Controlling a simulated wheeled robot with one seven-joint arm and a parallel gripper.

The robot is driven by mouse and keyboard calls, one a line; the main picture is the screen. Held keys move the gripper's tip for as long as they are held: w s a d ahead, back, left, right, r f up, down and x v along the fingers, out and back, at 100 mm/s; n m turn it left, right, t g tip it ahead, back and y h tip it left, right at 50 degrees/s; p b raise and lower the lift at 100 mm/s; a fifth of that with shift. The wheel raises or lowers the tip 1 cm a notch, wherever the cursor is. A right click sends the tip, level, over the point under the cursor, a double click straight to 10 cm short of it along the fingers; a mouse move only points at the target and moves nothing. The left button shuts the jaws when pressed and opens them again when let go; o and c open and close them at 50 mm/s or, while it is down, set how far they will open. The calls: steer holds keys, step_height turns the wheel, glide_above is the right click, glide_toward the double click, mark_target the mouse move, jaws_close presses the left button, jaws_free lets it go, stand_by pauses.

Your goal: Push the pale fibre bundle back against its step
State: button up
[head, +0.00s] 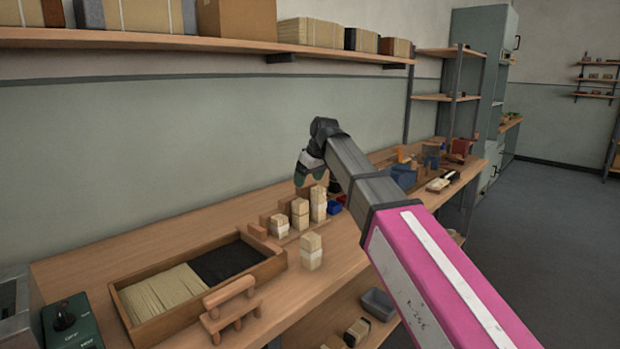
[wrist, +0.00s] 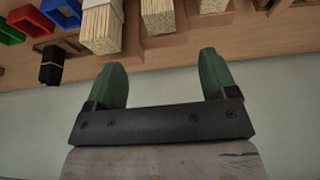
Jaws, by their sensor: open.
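Several pale fibre bundles stand on the bench. Three form a row by wooden step blocks: a short one (head: 279,226), a middle one (head: 300,214) and a tall one (head: 318,206). Another pale bundle (head: 311,252) stands apart, nearer the bench's front. My gripper (head: 308,172) is above and behind the row, near the wall. In the wrist view my gripper (wrist: 162,65) is open, with nothing between its green fingers. Beyond them show the ends of the tall bundle (wrist: 102,30) and the middle one (wrist: 158,16). I cannot tell the gaps to the steps.
A wooden tray (head: 190,312) holds pale and black fibre at the front left, beside a small wooden rack (head: 232,306). A black bundle (wrist: 52,66) and coloured bins (wrist: 62,12) lie past the row. A shelf (head: 200,42) runs along the wall above.

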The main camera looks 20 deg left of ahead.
mark_target(300, 201)
steer(key=x, duration=1)
steer(key=shift+w+a+f, duration=0.1)
steer(key=shift+a+f, duration=0.15)
steer(key=shift+f, duration=0.1)
steer(key=c, duration=1)
